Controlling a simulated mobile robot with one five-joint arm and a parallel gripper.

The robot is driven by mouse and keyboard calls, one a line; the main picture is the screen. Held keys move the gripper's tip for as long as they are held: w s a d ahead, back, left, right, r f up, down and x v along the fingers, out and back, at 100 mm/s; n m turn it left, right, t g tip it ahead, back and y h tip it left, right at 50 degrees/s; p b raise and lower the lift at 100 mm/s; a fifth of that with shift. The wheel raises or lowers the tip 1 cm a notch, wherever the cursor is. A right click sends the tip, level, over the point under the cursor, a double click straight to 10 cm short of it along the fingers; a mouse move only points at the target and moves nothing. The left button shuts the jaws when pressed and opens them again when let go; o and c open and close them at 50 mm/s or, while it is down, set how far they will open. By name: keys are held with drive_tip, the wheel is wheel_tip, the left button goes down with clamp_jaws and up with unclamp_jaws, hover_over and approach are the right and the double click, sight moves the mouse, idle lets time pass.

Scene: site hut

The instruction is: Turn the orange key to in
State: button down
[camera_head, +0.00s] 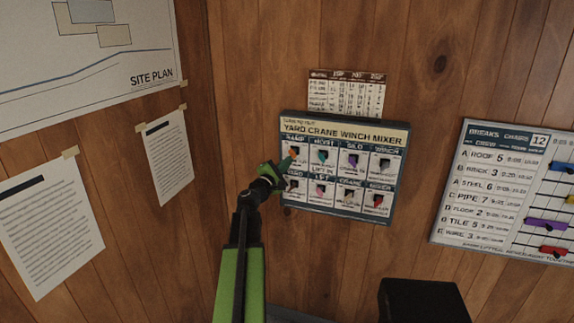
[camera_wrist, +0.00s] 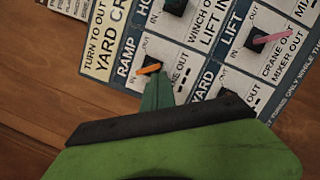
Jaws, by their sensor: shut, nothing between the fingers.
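The orange key (camera_head: 292,153) is in the RAMP switch at the upper left of the YARD CRANE WINCH MIXER panel (camera_head: 392,212). In the wrist view the orange key (camera_wrist: 147,69) shows as a short bar over a black socket, with IN and OUT printed beside it. My gripper (camera_head: 284,167) is at the panel's left side, just below the orange key. In the wrist view my gripper (camera_wrist: 159,85) is shut and empty, its tip right beside the key's end. I cannot tell whether they touch.
Other coloured keys sit close by, including a pink key (camera_wrist: 272,37), a teal key (camera_head: 322,156) and a purple key (camera_head: 353,159). A printed card (camera_head: 347,92) hangs above the panel. A breaks board (camera_head: 480,190) with coloured sliders is at the right.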

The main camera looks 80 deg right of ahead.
idle(0.4)
drive_tip(key=w+a+f+b, duration=0.4)
drive_tip(key=w+a, duration=0.2)
drive_tip(key=a, duration=0.2)
drive_tip(key=shift+w+a, duration=0.3)
drive_tip(key=shift+a, duration=0.05)
